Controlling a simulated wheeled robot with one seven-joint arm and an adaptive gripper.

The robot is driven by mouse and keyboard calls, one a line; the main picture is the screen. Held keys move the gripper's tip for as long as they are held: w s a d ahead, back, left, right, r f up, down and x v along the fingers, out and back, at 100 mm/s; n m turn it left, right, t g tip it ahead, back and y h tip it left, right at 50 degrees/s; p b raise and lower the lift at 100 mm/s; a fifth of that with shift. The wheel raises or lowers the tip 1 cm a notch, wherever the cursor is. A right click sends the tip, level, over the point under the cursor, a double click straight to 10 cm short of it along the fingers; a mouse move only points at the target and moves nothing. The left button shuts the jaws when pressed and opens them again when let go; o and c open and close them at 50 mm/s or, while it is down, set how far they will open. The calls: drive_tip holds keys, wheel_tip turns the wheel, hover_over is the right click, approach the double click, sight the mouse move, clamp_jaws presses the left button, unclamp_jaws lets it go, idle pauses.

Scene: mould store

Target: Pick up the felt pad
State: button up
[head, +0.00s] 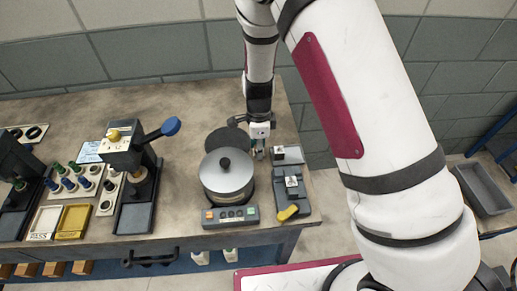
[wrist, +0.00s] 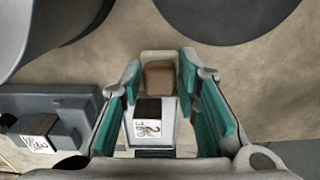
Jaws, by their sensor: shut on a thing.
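My gripper (head: 260,152) is low over the right part of the bench, just right of the round lidded pot (head: 227,172). In the wrist view my gripper (wrist: 160,78) has its teal-lined fingers on either side of a small brown block with a pale cream edge, which looks like the felt pad (wrist: 158,78). The fingers are shut on it. In the head view the pad is too small and covered to make out. Whether it touches the bench cannot be told.
A small grey fixture (head: 287,154) stands close right of my gripper, and another (head: 291,190) stands nearer the front. A dark round plate (head: 228,139) lies behind the pot. A control box (head: 230,216) sits in front. Presses and bottles fill the left side.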

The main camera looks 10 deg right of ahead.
wheel_tip(320, 180, up, 2)
drive_tip(key=shift+w+r, duration=0.1)
drive_tip(key=s, duration=0.5)
drive_tip(key=s+d+r, duration=0.1)
drive_tip(key=s, duration=1)
drive_tip(key=shift+d+r, duration=0.3)
drive_tip(key=shift+r, duration=0.05)
